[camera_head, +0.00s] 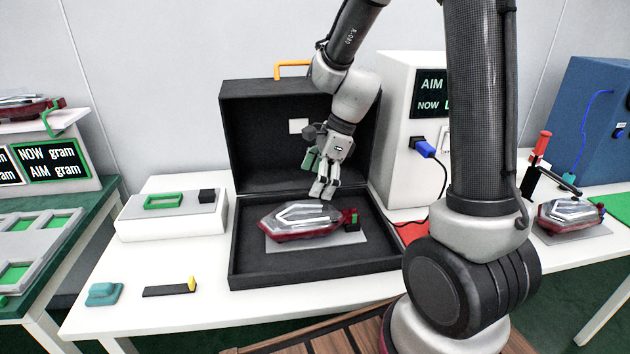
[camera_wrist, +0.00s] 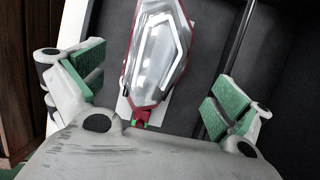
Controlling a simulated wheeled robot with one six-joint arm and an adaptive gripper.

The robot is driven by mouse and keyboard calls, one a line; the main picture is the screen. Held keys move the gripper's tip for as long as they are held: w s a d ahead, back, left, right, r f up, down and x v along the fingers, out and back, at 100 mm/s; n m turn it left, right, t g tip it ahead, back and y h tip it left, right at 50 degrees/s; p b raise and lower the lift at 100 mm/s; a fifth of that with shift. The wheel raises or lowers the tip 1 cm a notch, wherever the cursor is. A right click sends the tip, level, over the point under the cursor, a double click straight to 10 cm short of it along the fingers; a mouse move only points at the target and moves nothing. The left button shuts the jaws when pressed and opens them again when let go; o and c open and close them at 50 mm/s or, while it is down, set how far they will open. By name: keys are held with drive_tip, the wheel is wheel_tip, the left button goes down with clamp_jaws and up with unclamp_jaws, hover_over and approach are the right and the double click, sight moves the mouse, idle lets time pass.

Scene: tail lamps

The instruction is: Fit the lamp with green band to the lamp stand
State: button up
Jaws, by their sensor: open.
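A lamp with a clear lens, dark red back and a green band at its right end (camera_head: 300,222) lies on a grey plate in the open black case. In the wrist view the lamp (camera_wrist: 158,55) points away, with a small green mark at its near red end. My gripper (camera_head: 323,190) hangs just above the lamp, fingers down. Its green-padded fingers are wide apart on either side of the lamp's near end and hold nothing. I cannot tell for sure which fixture is the lamp stand. A red-handled clamp fixture (camera_head: 540,150) stands at the right beside another lamp (camera_head: 572,214).
The black case's lid (camera_head: 250,130) stands up behind my gripper. A white tester box (camera_head: 400,100) with a blue plug is right of it. A grey block with a green frame (camera_head: 165,202), a teal piece (camera_head: 104,293) and a black bar (camera_head: 168,290) lie left. Another lamp (camera_head: 30,106) sits far left.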

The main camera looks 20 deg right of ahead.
sight(303, 204)
drive_tip(key=shift+w+a+f, duration=0.15)
drive_tip(key=shift+f, duration=0.3)
drive_tip(key=x, duration=0.7)
drive_tip(key=shift+f, duration=0.1)
drive_tip(key=c, duration=1.2)
drive_tip(key=shift+r, duration=0.5)
drive_tip(key=c, duration=1)
drive_tip(key=shift+s+r, duration=0.3)
drive_tip(key=shift+r, duration=0.1)
clamp_jaws()
drive_tip(key=shift+w+a+r, duration=0.1)
drive_tip(key=shift+w+r, duration=0.05)
drive_tip(key=shift+r, duration=0.45)
